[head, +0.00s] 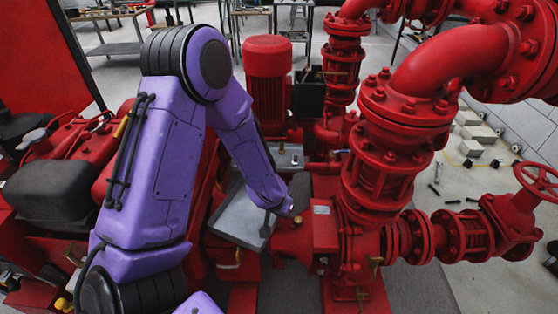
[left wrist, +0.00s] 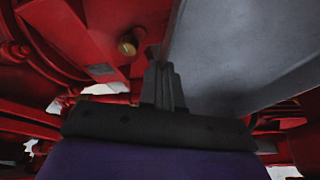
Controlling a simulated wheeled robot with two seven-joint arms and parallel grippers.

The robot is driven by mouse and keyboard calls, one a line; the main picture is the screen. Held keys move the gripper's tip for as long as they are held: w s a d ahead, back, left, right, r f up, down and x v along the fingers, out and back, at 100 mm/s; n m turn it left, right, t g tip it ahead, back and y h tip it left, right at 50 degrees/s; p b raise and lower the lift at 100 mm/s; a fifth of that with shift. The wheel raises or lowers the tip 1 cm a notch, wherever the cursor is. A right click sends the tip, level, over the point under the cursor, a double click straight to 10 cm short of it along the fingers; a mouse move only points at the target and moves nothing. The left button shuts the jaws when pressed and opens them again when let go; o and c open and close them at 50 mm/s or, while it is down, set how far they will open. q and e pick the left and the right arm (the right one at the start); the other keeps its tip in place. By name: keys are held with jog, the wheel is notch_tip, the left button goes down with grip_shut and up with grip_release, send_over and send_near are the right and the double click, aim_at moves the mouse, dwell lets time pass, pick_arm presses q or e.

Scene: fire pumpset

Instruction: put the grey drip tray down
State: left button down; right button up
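The grey drip tray (head: 237,217) is a shallow flat metal pan, held among the red pump parts left of the big vertical pipe. My left arm reaches over it, and my left gripper (head: 266,226) is at its right edge. In the left wrist view the gripper's dark fingers (left wrist: 164,82) are close together at the tray's edge, and the tray (left wrist: 245,50) fills the upper right. The fingers look shut on that edge. My arm hides part of the tray, and whether its underside touches anything cannot be told. My right gripper is not in view.
A red motor (head: 267,75) stands behind the tray. Red flanged pipes (head: 385,160) and a valve handwheel (head: 538,182) are at the right. A red engine with a black cover (head: 50,188) is at the left. A workbench (head: 115,45) stands at the back.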

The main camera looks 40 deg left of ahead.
pick_arm(q)
jog(key=shift+f, duration=0.8)
jog(key=shift+f+b, duration=0.1)
jog(key=shift+b, duration=0.2)
jog(key=c, duration=1.3)
grip_release()
jog(key=shift+c, duration=0.2)
jog(key=p+v, duration=0.5)
jog(key=v, duration=0.7)
jog(key=shift+s+d, duration=0.1)
